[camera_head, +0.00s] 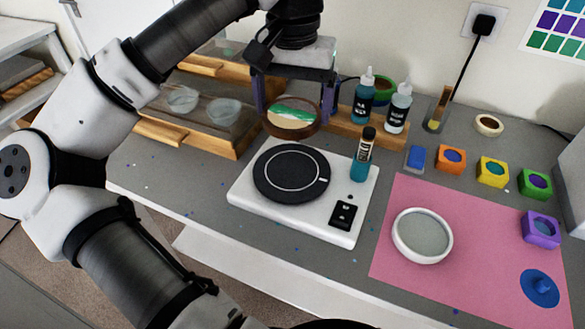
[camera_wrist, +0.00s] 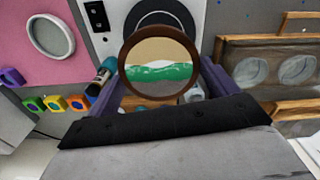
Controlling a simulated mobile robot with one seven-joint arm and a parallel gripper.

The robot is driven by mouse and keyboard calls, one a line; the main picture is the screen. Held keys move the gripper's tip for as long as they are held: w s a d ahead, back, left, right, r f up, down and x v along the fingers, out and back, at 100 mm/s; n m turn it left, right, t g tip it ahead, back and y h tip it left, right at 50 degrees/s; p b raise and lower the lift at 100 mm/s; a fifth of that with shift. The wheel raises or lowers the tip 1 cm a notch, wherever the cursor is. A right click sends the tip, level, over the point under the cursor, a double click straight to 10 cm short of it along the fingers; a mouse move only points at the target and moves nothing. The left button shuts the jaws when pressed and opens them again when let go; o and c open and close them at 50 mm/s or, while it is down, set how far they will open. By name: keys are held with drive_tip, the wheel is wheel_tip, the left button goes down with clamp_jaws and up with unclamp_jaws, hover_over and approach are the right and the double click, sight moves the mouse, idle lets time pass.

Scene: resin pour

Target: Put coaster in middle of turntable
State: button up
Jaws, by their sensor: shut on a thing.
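The coaster (camera_head: 291,115) is round, with a dark brown rim and a beige, white and green face. My gripper (camera_head: 293,108) is shut on it, with a purple finger on each side. It hangs tilted above the back edge of the turntable (camera_head: 291,173), apart from it. The turntable is a black disc with a pale ring, on a white base. In the wrist view the coaster (camera_wrist: 160,65) sits between the fingers and hides part of the turntable (camera_wrist: 158,20).
A teal bottle (camera_head: 360,160) stands on the base's back right corner. More bottles (camera_head: 397,108) stand on a wooden rack behind. A pink mat (camera_head: 405,285) with a round white dish (camera_head: 422,236) lies to the right. Wooden shelves with clear dishes (camera_head: 222,112) stand at left.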

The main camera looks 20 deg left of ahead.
sight(293, 167)
wheel_tip(293, 167, down, 11)
drive_tip(key=b, duration=0.7)
drive_tip(key=shift+f, duration=0.2)
drive_tip(key=shift+f, duration=0.1)
drive_tip(key=shift+f, duration=0.15)
drive_tip(key=o, duration=0.8)
drive_tip(key=shift+o, duration=0.2)
wheel_tip(293, 167, up, 13)
drive_tip(key=shift+f+p, duration=0.2)
drive_tip(key=shift+p, duration=0.25)
